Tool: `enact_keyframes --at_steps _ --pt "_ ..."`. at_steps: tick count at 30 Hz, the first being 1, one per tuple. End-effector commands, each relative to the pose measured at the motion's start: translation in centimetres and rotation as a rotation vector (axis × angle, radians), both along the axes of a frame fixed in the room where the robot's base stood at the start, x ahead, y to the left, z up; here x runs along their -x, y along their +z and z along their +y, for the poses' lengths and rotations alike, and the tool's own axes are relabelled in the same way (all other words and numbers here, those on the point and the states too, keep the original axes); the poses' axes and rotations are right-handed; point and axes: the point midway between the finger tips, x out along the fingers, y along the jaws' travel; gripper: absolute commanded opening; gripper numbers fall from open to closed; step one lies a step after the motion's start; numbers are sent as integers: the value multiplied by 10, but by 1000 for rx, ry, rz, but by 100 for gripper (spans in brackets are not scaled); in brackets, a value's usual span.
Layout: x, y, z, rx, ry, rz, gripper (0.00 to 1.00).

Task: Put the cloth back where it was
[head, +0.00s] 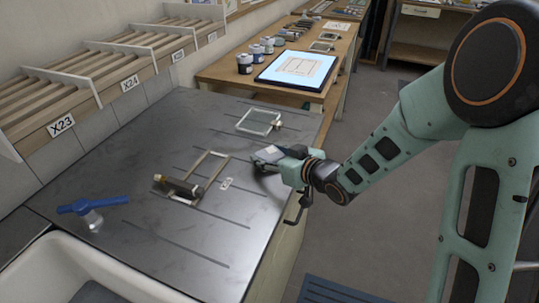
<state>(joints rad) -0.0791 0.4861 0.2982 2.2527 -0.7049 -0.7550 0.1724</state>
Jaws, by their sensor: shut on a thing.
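My gripper (278,166) is over the right edge of the dark worktop (140,150), reaching in from the right. It is shut on a small grey-white piece that looks like the folded cloth (268,153). The cloth sticks out to the left of the gripper body. The fingers are small and partly hidden by the cloth and gripper body. I cannot tell whether the cloth touches the worktop.
A glass pane (260,122) lies behind the gripper. A pale frame (209,166) with a dark brown tool (178,188) lies to the left. A blue-handled tool (93,205) is near the white sink (60,262). Slatted racks (80,85) line the wall. Dark worktop stretches between them.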

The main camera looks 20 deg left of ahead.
Motion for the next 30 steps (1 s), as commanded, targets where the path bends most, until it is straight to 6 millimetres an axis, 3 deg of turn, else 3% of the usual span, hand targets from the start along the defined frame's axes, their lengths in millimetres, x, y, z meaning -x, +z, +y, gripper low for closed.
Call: enact_keyframes --at_steps 30 --pt "0 -8 -1 0 0 0 22"
